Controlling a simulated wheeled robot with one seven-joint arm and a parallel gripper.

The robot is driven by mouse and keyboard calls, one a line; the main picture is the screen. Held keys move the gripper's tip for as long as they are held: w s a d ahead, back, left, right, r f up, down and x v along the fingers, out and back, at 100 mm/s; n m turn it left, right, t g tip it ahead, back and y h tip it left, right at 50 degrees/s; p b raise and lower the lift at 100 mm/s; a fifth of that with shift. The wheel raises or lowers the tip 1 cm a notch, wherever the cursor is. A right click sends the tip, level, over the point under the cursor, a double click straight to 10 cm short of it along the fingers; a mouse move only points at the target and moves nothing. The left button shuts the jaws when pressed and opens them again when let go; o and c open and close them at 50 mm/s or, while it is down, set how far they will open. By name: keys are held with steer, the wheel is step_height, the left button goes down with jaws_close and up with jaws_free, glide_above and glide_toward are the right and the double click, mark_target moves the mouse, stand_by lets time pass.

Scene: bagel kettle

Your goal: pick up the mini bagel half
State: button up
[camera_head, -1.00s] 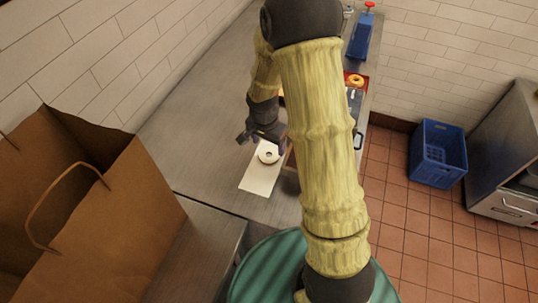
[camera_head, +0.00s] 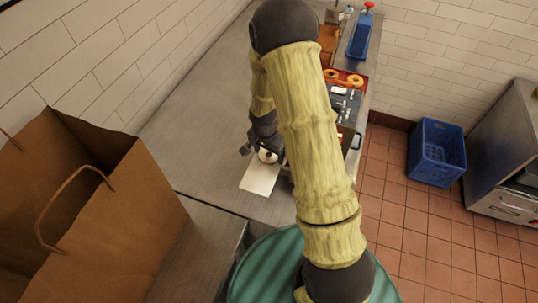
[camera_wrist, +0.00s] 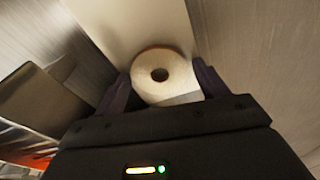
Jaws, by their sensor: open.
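The mini bagel half (camera_wrist: 177,62) is a pale ring with a browned edge and a dark centre hole. It lies on a white paper sheet (camera_wrist: 120,22) on the metal counter. In the head view the bagel half (camera_head: 266,157) shows partly, under my gripper, at the far end of the sheet (camera_head: 259,181). My gripper (camera_wrist: 161,84) is open, with one dark finger on each side of the bagel half in the wrist view. The near part of the bagel half is close to the gripper body. I cannot tell whether either finger touches it.
A brown paper bag (camera_head: 95,215) stands at the left. Behind my arm are a red tray with several bagels (camera_head: 345,77), a dark box (camera_head: 345,105) and a blue container (camera_head: 360,38). A blue crate (camera_head: 437,153) sits on the floor. The counter left of the sheet is clear.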

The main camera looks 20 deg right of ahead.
steer(key=c, duration=0.7)
steer(key=shift+r, duration=0.1)
step_height(320, 180, up, 10)
steer(key=shift+f+b, duration=0.1)
steer(key=shift+b, duration=0.6)
